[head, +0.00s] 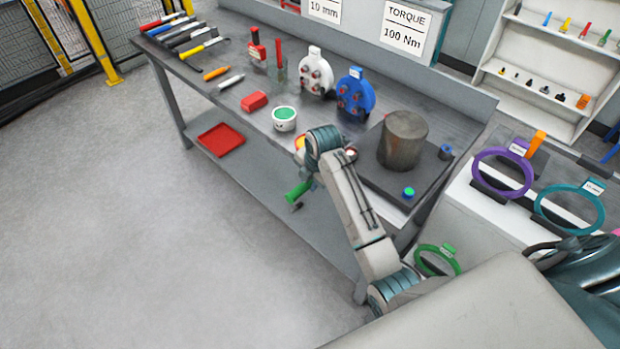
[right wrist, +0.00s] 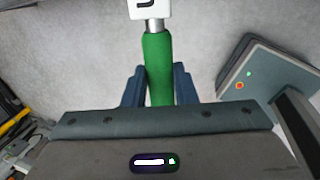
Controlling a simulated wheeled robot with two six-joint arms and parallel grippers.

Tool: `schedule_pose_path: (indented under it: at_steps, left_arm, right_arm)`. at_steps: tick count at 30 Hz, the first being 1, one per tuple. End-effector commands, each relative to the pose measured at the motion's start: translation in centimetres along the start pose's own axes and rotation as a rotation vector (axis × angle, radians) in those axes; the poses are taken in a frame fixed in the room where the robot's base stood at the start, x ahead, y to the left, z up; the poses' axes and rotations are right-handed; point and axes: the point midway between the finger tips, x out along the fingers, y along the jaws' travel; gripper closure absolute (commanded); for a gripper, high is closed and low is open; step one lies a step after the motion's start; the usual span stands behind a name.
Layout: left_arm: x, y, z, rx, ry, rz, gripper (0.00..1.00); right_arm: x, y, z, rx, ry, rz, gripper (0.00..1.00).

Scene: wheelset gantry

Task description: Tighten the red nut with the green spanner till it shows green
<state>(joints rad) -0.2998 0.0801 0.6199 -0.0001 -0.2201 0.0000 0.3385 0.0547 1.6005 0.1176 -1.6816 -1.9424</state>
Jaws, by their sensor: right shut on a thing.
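My right gripper (right wrist: 160,75) is shut on the green spanner (right wrist: 157,62). In the right wrist view the green handle stands between the two blue-grey fingers, with a metal neck and a white labelled part at the top edge. The fingers are mostly hidden there by my arm. I cannot single out the red nut; small reddish studs show on the blue disc (head: 345,97) and the white disc (head: 303,78). My left gripper is not in view.
The workbench (head: 238,103) carries a grey cylinder (head: 403,140), a white tub with green contents (head: 284,119), a red block (head: 254,101) and several tools. A red tray (head: 221,139) lies on the lower shelf. Purple and teal rings stand at right. The floor at left is clear.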

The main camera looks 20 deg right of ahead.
Motion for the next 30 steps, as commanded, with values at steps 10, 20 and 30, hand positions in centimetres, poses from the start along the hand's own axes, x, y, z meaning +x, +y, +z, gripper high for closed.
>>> schedule_pose_path:
  at_steps: [10, 20, 30]
  left_arm:
    - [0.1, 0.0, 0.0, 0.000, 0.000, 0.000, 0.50]
    - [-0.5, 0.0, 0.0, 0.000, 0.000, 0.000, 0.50]
    - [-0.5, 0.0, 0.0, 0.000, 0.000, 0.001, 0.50]
  right_arm:
    - [0.3, -0.1, 0.0, 0.000, -0.001, 0.001, 1.00]
    - [0.2, 0.6, 0.0, 0.028, -0.007, 0.000, 1.00]
    - [0.5, 0.9, 0.0, 0.050, -0.015, 0.000, 1.00]
